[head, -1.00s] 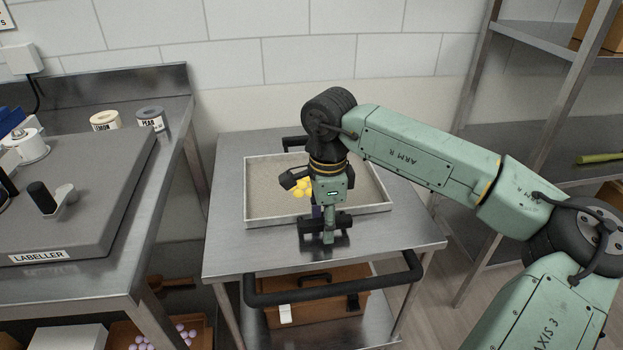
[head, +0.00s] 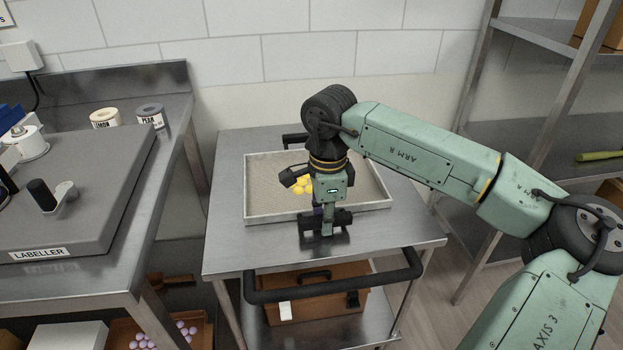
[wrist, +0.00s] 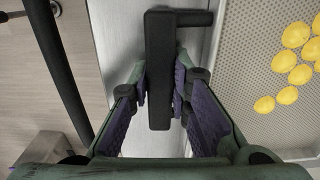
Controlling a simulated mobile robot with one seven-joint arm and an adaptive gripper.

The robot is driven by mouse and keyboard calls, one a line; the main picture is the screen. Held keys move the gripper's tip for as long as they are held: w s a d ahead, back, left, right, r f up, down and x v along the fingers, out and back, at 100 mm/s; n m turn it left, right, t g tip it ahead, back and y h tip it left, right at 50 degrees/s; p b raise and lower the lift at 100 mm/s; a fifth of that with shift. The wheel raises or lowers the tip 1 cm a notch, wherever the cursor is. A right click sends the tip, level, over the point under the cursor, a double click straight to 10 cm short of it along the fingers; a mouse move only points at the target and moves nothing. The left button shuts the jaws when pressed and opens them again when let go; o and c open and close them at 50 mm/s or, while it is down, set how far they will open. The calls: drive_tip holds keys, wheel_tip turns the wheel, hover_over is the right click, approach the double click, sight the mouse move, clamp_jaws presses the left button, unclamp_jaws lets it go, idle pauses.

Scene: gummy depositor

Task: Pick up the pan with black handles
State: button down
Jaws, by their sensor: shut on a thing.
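The pan (head: 368,182) is a shallow pale tray with a grey floor, lying on the steel cart. One black handle (head: 292,142) shows at its far side. Its near black handle (wrist: 160,65) runs between my fingers in the wrist view. My gripper (head: 327,226) points down at the pan's near side and is shut on this handle. The pan's rim (wrist: 208,70) is just right of the fingers in the wrist view. Several yellow sweets (head: 303,185) lie in the pan, partly hidden by my wrist.
The cart (head: 229,238) has a black push bar (head: 335,289) at its front, close to my gripper. A labeller (head: 75,215) stands on the bench at left. A metal shelf (head: 480,150) is at right. A brown case (head: 325,303) sits on the cart's lower shelf.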

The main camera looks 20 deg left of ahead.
drive_tip(key=shift+r, duration=0.15)
idle(0.4)
drive_tip(key=shift+r, duration=0.25)
drive_tip(key=r, duration=0.1)
drive_tip(key=r+b, duration=0.1)
drive_tip(key=shift+s+r+b, duration=0.3)
drive_tip(key=s+d+r+b, duration=0.1)
drive_tip(key=s+b, duration=0.2)
drive_tip(key=s, duration=1.2)
drive_tip(key=shift+s+d+r, duration=0.15)
drive_tip(key=shift+d+r, duration=0.15)
drive_tip(key=shift+d, duration=0.05)
drive_tip(key=c, duration=2.1)
unclamp_jaws()
clamp_jaws()
